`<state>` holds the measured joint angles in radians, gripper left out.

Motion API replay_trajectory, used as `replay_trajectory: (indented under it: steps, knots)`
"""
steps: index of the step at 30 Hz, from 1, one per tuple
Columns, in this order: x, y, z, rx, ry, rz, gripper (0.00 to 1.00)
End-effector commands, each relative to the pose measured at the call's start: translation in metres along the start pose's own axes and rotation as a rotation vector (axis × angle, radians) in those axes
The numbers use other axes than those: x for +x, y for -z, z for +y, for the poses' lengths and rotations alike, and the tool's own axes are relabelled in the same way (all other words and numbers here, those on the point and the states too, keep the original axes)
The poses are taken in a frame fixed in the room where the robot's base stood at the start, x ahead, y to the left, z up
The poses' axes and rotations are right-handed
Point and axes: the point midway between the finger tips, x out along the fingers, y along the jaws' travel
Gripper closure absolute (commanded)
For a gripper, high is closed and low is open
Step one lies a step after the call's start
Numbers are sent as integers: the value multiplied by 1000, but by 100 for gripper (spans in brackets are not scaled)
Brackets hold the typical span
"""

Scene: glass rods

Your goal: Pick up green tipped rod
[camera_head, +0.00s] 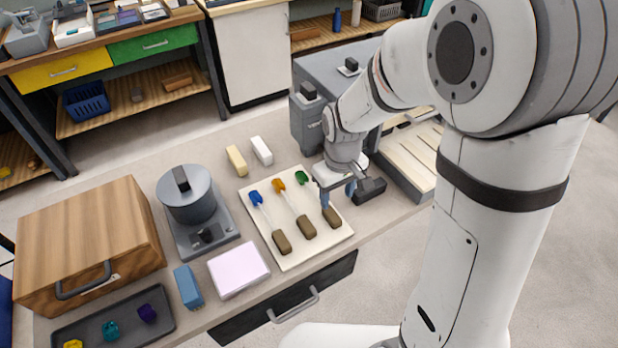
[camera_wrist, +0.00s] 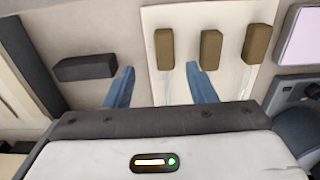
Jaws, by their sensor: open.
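The green tipped rod (camera_head: 302,178) lies on a cream board (camera_head: 290,262), rightmost of three rods, its green tip away from my body and its brown handle towards the front edge. My gripper (camera_head: 338,195) is open over the right side of the board and hides part of this rod's shaft. In the wrist view, the leftmost brown handle (camera_wrist: 164,48) appears between the two blue fingers of my gripper (camera_wrist: 160,69), just beyond their tips. I see no contact. The orange tipped rod (camera_head: 279,184) and blue tipped rod (camera_head: 255,197) lie to its left.
A black block (camera_head: 370,190) lies just right of my gripper. A grey device (camera_head: 188,197), pink pad (camera_head: 238,270) and blue block (camera_head: 187,286) stand left of the board. Yellow (camera_head: 236,160) and white (camera_head: 261,151) blocks lie behind it.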

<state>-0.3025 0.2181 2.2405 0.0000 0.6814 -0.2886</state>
Motion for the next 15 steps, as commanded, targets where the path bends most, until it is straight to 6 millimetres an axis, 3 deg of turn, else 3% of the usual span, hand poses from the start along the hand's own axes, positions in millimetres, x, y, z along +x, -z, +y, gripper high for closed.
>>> replay_trajectory:
  steps: [15]
  knots:
    - [61,3,-8,-1,2,-6,49]
